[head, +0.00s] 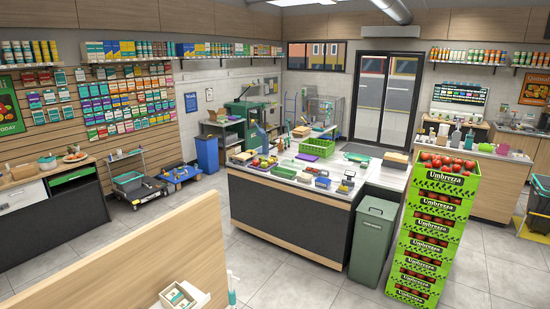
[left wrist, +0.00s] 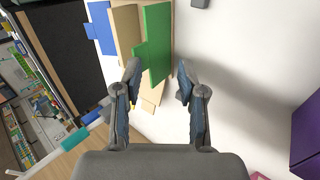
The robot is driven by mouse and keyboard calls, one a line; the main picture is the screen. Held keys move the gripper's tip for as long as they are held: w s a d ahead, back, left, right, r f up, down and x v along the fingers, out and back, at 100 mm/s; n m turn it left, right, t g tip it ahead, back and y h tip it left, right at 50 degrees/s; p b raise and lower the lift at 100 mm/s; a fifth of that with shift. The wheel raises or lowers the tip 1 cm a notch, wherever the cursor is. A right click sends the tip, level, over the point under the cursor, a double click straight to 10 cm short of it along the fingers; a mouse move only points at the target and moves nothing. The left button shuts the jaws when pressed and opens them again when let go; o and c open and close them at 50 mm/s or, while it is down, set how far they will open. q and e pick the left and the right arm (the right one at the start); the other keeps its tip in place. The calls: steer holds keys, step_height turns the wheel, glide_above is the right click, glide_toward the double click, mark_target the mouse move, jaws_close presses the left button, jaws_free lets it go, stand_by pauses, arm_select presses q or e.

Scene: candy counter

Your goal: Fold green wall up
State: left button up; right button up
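In the left wrist view, a green flat wall (left wrist: 158,45) stands out beside a tan, box-like piece (left wrist: 125,30) with a blue flap (left wrist: 100,27) on its far side. My left gripper (left wrist: 159,67) is open. In the picture, the lower part of the green wall lies between its two fingertips, with a gap on the right; I cannot tell whether the left finger touches it. The head view does not clearly show this green wall, and neither gripper shows there.
A white surface (left wrist: 240,65) is clear to the right in the wrist view, with a purple object (left wrist: 306,138) at its edge. In the head view, a wooden panel (head: 130,258) and a small box with teal (head: 180,296) are close by. Green tomato crates (head: 430,230) stand right.

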arm_select(q)
steer(key=shift+s+f, duration=0.35)
steer(key=shift+p+v, duration=1)
steer(key=shift+v, duration=0.05)
steer(key=shift+a+r, duration=0.2)
steer(key=shift+r, duration=0.35)
steer(key=v, duration=0.2)
steer(key=shift+s+a+r, duration=0.1)
steer(key=shift+r, duration=0.3)
steer(key=shift+c, duration=0.5)
